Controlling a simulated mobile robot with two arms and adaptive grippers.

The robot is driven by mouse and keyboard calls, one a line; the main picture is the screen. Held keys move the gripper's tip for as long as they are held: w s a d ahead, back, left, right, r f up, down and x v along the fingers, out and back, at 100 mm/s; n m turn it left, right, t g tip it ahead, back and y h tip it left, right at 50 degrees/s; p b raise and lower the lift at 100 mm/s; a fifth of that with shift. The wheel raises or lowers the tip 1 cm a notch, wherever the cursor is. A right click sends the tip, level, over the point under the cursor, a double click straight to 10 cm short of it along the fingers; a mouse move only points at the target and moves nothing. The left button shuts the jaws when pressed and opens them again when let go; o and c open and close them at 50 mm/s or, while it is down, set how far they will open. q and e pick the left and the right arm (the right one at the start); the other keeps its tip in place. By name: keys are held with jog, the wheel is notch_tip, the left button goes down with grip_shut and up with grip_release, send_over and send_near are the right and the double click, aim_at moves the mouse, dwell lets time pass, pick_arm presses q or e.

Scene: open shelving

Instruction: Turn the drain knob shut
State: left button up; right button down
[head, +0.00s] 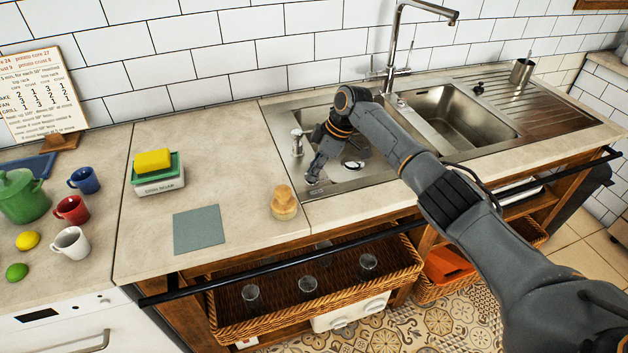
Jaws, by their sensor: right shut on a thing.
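My right gripper (313,179) reaches down over the left part of the steel sink (287,118), near its front left rim. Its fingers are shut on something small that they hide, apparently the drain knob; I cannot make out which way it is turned. A metal fitting (297,142) stands upright on the sink's left rim, just behind the fingers. A round drain (353,161) shows in the left basin, to the right of the gripper. My left gripper is not in view.
The tall faucet (391,45) rises behind the sink, close to my right arm. A wooden-handled brush (284,203), a grey cloth (198,229) and a yellow sponge (153,161) on its holder are on the counter. Mugs (72,209) and a green pot (22,196) stand at left.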

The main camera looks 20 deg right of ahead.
jog(key=n+b, duration=0.1)
jog(key=b, duration=0.1)
jog(key=n+g+b, duration=0.1)
jog(key=n+b, duration=0.1)
jog(key=shift+w+f, duration=0.15)
jog(key=shift+f, duration=0.1)
jog(key=shift+r+n+g+b, duration=0.2)
jog(key=shift+n+g+b, duration=0.2)
jog(key=shift+n+b, duration=0.8)
jog(key=c, duration=1.4)
grip_release()
jog(key=v, duration=0.7)
jog(key=shift+d+r, duration=0.2)
jog(key=shift+r, duration=0.05)
jog(key=shift+f, duration=0.1)
